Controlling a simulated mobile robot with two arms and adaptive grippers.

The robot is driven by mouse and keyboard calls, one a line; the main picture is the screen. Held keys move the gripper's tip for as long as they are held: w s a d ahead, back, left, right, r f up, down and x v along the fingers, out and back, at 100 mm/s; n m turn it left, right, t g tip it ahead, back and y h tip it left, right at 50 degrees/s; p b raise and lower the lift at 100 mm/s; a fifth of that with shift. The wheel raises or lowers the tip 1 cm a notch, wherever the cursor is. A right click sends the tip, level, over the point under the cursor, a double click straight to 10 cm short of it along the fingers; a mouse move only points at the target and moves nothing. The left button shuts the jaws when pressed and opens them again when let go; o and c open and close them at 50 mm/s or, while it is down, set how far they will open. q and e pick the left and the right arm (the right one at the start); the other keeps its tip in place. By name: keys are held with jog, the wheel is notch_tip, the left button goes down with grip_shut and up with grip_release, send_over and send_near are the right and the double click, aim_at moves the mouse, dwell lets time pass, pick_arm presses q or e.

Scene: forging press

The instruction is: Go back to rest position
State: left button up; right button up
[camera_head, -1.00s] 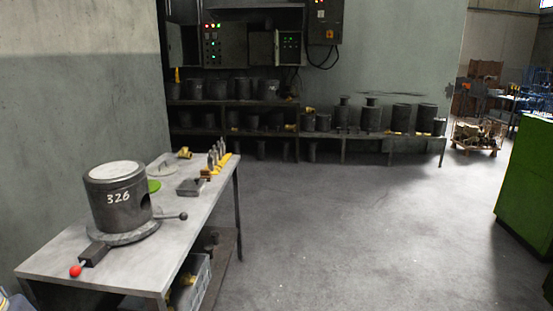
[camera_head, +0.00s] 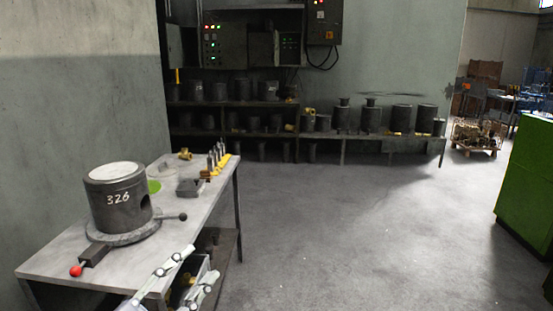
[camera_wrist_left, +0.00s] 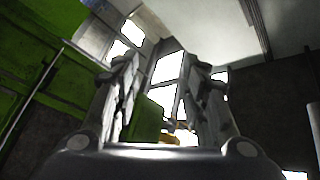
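My left gripper (camera_head: 201,263) shows at the bottom of the head view, in front of the near right edge of the workbench (camera_head: 62,262). Its two pale fingers are apart, with nothing between them. In the left wrist view the fingers of the left gripper (camera_wrist_left: 163,62) also stand apart and empty, facing bright windows and a green surface. My right gripper is in neither view.
A dark cylinder marked 326 (camera_head: 118,198) stands on the workbench, with a red-knobbed handle (camera_head: 77,270) beside it. A green machine (camera_head: 527,185) is at the right. Shelves with dark dies (camera_head: 240,88) line the back wall. The floor between is clear.

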pick_arm(q)
jog(key=s+a+f+n+g+y, duration=0.2)
jog(key=a+f+n+y, duration=0.35)
jog(key=f, duration=0.45)
jog(key=s+a+f+n+g+y, duration=0.15)
jog(key=a+f+n+y, duration=0.25)
jog(key=f+n+y, duration=0.45)
jog(key=s+d+f+g+h, duration=0.1)
jog(key=s+d+f+g, duration=0.1)
jog(key=s+f+g, duration=0.5)
jog(key=s+d+f+g+h, duration=0.15)
jog(key=s+f+g, duration=0.25)
jog(key=s+f, duration=0.95)
jog(key=f, duration=2.2)
jog(key=s+a+f+g, duration=0.2)
jog(key=s+f, duration=1.3)
jog(key=s, duration=0.1)
jog(key=shift+s+a+f, duration=0.25)
jog(key=shift+a+f, duration=0.1)
jog(key=shift+a, duration=0.05)
